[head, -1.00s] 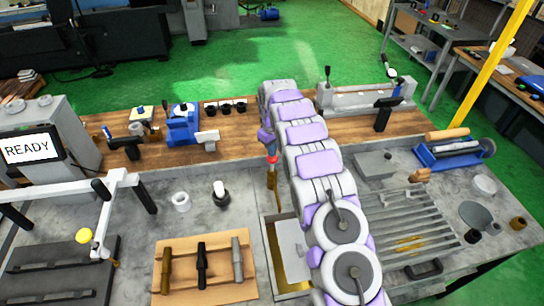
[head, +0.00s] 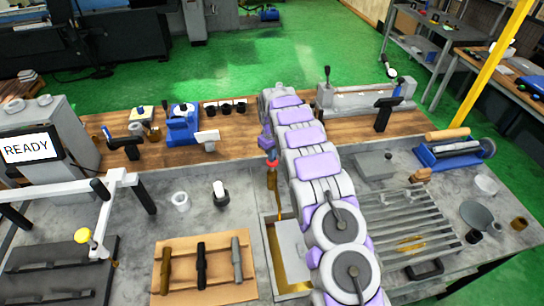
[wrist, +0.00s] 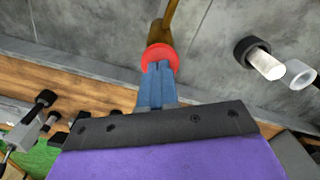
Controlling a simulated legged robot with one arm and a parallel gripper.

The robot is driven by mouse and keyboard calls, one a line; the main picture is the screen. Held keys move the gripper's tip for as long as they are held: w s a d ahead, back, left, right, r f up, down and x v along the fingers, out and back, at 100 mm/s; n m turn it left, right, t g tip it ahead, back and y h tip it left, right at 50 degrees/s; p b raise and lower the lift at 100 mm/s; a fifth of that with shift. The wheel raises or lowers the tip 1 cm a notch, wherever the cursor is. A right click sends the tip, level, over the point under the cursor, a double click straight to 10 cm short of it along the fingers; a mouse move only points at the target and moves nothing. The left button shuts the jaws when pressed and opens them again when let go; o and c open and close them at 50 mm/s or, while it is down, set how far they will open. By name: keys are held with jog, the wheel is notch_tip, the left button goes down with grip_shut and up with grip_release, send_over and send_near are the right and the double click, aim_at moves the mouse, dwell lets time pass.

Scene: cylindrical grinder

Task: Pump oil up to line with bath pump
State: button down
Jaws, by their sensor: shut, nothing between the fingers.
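The bath pump shows as a brass rod (head: 273,182) with a red knob (head: 271,163) on top, at the back left corner of the oil bath (head: 268,262). The bath is a sunken rectangular box with golden oil along its left and front sides and a grey plate in it. My arm hides its right part. I cannot make out a level line. My gripper (wrist: 158,82) has its blue fingers shut, with nothing between them. Their tips are right at the red knob (wrist: 160,57) in the wrist view, apparently touching it. The brass rod (wrist: 172,22) runs on beyond the knob.
A wooden tray (head: 176,290) with several cylindrical parts lies left of the bath. A white ring (head: 181,201) and a black-and-white piece (head: 220,193) stand behind it. A grooved plate (head: 405,232) lies right of my arm. A screen (head: 27,149) reads READY.

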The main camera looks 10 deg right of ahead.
jog(key=shift+s+f, duration=0.1)
jog(key=shift+f, duration=0.9)
jog(key=shift+r, duration=2.75)
jog(key=shift+f, duration=0.2)
